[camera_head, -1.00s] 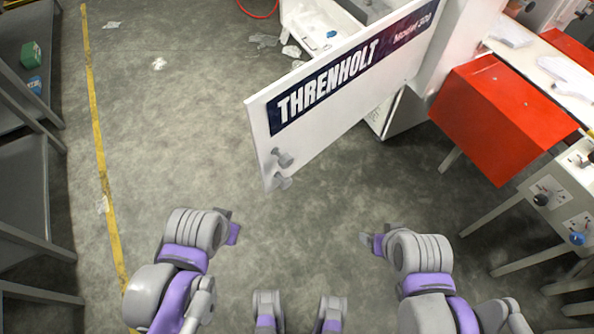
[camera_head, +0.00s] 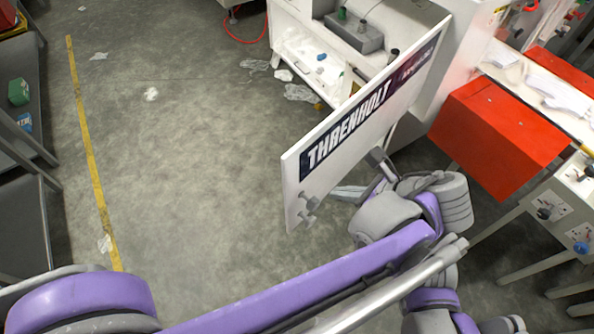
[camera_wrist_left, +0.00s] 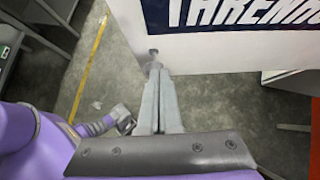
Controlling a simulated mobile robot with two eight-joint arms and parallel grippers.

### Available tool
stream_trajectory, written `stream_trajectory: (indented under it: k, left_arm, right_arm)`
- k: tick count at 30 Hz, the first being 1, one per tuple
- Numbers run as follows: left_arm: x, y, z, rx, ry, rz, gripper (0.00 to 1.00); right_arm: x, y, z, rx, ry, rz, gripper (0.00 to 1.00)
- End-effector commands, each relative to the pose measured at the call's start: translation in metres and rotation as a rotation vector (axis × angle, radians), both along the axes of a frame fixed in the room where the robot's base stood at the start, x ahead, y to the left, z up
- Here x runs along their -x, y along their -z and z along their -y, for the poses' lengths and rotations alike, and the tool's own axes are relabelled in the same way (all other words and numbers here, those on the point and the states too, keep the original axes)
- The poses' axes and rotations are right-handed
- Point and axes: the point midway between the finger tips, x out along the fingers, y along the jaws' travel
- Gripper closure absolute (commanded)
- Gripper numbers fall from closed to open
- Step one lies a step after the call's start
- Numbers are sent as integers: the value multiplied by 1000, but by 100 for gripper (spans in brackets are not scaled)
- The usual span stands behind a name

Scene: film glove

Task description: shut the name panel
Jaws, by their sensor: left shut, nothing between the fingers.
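The name panel (camera_head: 297,175) is a white board with a dark band reading THRENHOLT. It stands swung out from the white machine (camera_head: 300,20), its free edge toward the left. Grey knobs (camera_head: 308,208) sit low near that edge. The lettered side also shows in the left wrist view (camera_wrist_left: 220,52), with a knob (camera_wrist_left: 153,62) just beyond my fingertips. My left gripper (camera_head: 347,193) is shut and empty at the lettered side, close to the panel's lower edge. I cannot tell whether it touches.
A red box-shaped cover (camera_head: 495,135) on a bench stands right of the panel. Dark shelves (camera_head: 25,150) stand at the left. The floor between the yellow line (camera_head: 90,160) and the panel is open, with scraps of film.

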Motion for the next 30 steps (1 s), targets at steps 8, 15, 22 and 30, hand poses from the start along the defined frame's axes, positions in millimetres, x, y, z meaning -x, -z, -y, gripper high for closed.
stream_trajectory:
  k: [8, 15, 22, 30]
  left_arm:
    - [-4, 4, 1, -24, 23, -4, 100]
    - [-22, 34, -23, -24, 21, -4, 100]
    - [-38, 59, -42, -22, 20, -4, 100]
    - [-44, 68, -49, -22, 24, -4, 100]
  right_arm:
    - [0, -1, 0, 0, 0, 0, 19]
    - [0, 0, 0, 0, 0, 0, 19]
    - [0, 0, 0, 0, 0, 0, 19]
    - [0, 0, 0, 0, 0, 0, 19]
